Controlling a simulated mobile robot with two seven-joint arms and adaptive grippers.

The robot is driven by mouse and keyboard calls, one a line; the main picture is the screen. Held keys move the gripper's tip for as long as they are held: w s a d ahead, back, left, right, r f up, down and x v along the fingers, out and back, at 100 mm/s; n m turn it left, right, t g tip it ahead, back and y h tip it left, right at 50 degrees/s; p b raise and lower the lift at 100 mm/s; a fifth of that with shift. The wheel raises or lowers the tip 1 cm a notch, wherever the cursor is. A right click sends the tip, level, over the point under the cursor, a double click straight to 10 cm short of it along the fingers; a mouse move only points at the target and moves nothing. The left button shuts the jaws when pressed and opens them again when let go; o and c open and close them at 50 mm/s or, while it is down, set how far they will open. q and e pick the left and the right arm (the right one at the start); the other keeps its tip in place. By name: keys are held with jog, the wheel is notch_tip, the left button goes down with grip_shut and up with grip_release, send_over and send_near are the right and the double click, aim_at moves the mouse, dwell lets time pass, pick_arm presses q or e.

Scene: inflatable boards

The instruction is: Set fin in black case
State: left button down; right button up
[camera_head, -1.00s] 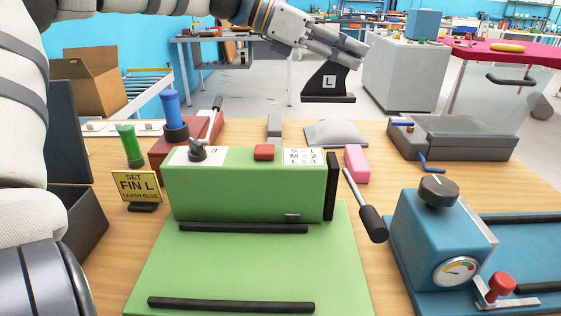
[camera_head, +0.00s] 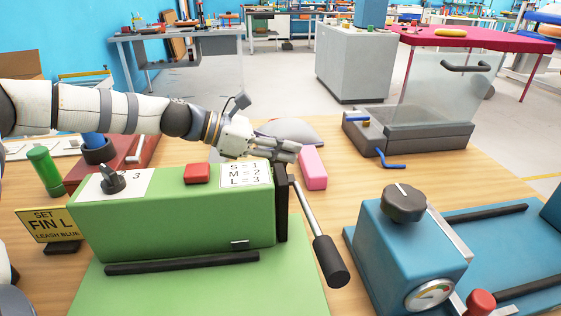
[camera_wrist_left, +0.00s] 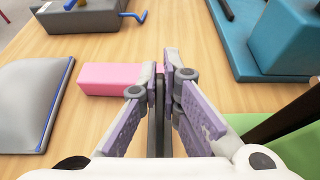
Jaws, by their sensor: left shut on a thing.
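My left gripper (camera_head: 297,152) reaches in from the left, over the far right end of the green machine. In the left wrist view its fingers (camera_wrist_left: 160,72) are shut on a thin dark piece, the black fin (camera_wrist_left: 158,130), seen edge-on. In the head view the fin is mostly hidden behind the fingers and the machine's black end plate, and its letter does not show. A yellow sign (camera_head: 48,225) reads SET FIN L, LEASH BLUE. The black case is not in view. My right gripper is not in view.
The green machine (camera_head: 170,222) has a lever (camera_head: 328,258) at its right. A pink block (camera_head: 313,168) and a grey cushion-like pad (camera_head: 290,131) lie near the gripper. A blue machine (camera_head: 405,240) stands at right. Clear wood lies between the pink block and the grey tank (camera_head: 425,138).

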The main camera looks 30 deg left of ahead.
pick_arm(q)
notch_tip(320, 180, down, 3)
jog(key=shift+b, duration=0.3)
jog(key=shift+r, duration=0.2)
jog(key=shift+f, duration=0.1)
jog(key=c, duration=1.8)
grip_release()
jog(key=shift+c, duration=0.2)
jog(key=shift+o, duration=0.3)
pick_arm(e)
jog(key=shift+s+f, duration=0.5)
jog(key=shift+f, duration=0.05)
